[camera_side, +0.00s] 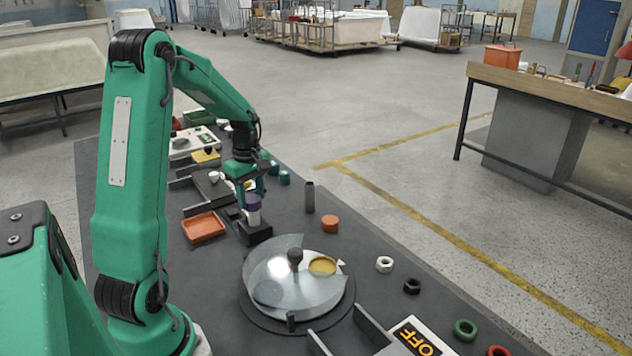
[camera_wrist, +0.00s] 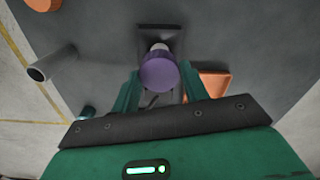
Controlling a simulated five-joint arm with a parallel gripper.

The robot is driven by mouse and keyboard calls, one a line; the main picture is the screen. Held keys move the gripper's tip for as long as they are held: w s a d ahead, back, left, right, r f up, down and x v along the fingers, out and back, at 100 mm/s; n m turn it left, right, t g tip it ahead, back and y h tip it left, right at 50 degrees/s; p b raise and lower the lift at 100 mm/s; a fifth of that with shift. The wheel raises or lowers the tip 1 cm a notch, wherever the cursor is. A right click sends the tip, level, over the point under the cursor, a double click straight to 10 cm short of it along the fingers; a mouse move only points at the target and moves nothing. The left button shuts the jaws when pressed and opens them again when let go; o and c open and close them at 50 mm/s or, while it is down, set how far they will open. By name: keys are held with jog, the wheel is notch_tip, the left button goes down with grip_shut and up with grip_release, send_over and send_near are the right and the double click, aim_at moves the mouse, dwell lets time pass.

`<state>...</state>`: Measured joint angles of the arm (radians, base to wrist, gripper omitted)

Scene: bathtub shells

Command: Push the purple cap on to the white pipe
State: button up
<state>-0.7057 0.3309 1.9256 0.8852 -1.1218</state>
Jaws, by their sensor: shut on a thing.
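The purple cap (camera_side: 253,201) is between the fingers of my gripper (camera_side: 250,190), which is shut on it. In the wrist view the cap (camera_wrist: 158,73) shows as a round purple face between the two green fingers (camera_wrist: 159,82). The white pipe (camera_side: 254,217) stands upright in a black block (camera_side: 256,233) directly below the cap. In the wrist view a short piece of the pipe (camera_wrist: 160,46) shows past the cap's edge. The cap looks lined up over the pipe; I cannot tell how far it sits on it.
An orange tray (camera_side: 203,227) lies left of the block. A grey upright tube (camera_side: 309,198) and an orange round piece (camera_side: 330,224) stand to the right. A round plate with a clear cover (camera_side: 285,275) is in front. Nuts lie farther right.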

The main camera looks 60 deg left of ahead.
jog(key=shift+f, duration=0.5)
dwell(0.8)
jog(key=o, duration=1.5)
jog(key=shift+r, duration=0.15)
jog(key=shift+r, duration=3.4)
jog(key=shift+d, duration=0.1)
